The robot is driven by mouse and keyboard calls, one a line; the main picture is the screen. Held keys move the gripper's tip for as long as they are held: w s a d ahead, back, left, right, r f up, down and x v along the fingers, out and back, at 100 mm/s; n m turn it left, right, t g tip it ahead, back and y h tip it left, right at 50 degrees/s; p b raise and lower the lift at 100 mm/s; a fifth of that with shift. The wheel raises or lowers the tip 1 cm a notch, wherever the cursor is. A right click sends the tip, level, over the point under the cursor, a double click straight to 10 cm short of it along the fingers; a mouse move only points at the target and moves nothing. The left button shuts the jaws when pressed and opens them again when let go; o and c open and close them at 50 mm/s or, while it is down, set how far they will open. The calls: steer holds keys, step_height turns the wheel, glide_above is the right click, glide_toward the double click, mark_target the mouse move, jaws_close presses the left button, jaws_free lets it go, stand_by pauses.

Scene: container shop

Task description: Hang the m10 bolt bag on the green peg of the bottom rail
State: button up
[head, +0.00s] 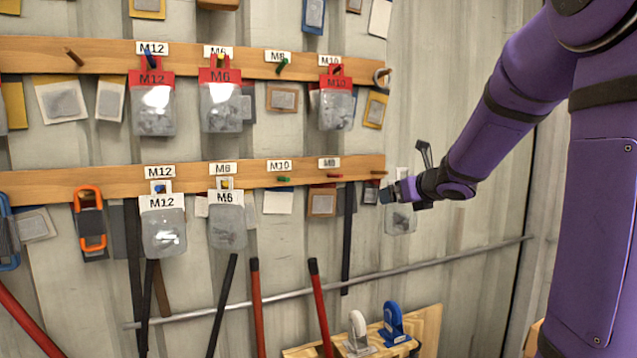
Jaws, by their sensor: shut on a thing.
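The green peg (284,180) of the bottom rail (255,177) is bare, under an M10 label (279,165). My gripper (390,193) is just past the right end of that rail, to the right of the green peg. It is shut on a small clear bag (400,222), which hangs below the jaws. The bag's header is mostly hidden by the gripper, and I cannot read its label.
On the bottom rail, a white M12 bag (163,232) and a white M6 bag (228,226) hang left of the green peg. A bare red peg (335,176) and a wooden end peg lie between it and my gripper. Red-header bags, including M10 (336,105), hang above.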

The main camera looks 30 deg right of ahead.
steer(key=w+a+n+y, duration=0.1)
steer(key=a+n+y, duration=0.55)
steer(key=a, duration=2.05)
steer(key=shift+m+g+y, duration=0.25)
steer(key=shift+g, duration=0.15)
steer(key=shift+w+d+f, duration=0.15)
steer(key=shift+w, duration=1.65)
steer(key=shift+w+d+f, duration=0.15)
steer(key=shift+w, duration=1.65)
steer(key=shift+w+d+f, duration=0.15)
steer(key=shift+w, duration=1.65)
steer(key=o, duration=0.6)
steer(key=shift+s+r, duration=0.1)
